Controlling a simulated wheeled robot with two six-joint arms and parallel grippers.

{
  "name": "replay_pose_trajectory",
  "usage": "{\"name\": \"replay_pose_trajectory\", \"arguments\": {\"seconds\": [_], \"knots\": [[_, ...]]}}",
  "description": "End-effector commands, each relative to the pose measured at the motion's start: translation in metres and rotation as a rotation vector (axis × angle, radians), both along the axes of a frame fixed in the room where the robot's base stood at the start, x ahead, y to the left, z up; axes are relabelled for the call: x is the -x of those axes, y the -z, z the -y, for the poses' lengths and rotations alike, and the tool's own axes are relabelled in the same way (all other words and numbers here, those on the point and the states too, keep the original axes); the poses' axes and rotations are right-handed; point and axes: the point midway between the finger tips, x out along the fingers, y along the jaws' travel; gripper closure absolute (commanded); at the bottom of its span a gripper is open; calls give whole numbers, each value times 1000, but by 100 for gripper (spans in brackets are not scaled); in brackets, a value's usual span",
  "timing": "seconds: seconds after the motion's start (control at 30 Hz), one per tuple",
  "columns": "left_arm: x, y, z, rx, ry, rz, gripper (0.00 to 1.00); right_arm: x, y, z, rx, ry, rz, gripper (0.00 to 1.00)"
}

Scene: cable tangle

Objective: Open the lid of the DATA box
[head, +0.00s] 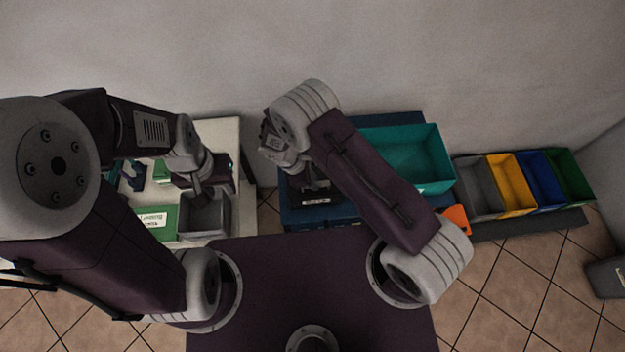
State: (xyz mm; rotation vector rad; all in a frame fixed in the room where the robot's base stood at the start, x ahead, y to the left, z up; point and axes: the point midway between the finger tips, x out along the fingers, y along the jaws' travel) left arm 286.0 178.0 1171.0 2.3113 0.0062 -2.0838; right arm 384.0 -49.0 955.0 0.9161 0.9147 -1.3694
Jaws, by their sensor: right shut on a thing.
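My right gripper (313,186) points down over the dark blue surface right of the white table, shut on a dark thing (316,199) with a small pale mark. My wrist hides much of this thing, so I cannot tell whether it is a lid or handle. My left gripper (203,190) is above the white table, by a grey open bin (207,222); its jaw gap is not clear. A green box (157,222) with a white label stands left of that bin. I cannot read the word DATA on anything, so which box is the DATA box is unclear.
A large teal open bin (425,160) stands right of my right gripper, with an orange piece (457,217) near it. Grey (474,187), yellow (511,184), blue (545,180) and green (574,177) bins line up further right. The white table (222,135) ends before a gap.

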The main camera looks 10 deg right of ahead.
Motion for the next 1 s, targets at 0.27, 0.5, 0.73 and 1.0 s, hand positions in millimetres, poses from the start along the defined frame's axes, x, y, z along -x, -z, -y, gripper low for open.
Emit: {"name": "replay_pose_trajectory", "arguments": {"seconds": [0.27, 0.5, 0.73, 1.0], "knots": [[0, -5, 0, 0, 0, 0, 64, -6, -15, -1, -3, 0, 3, 100], [0, -13, 0, 0, 0, 0, 64, -24, -49, -1, -4, 1, 7, 100], [0, -16, 0, 0, 0, 0, 64, -49, -79, -1, -5, -1, 11, 100], [0, -15, 0, 0, 0, 0, 64, -73, -100, 0, -6, -2, 13, 100]]}}
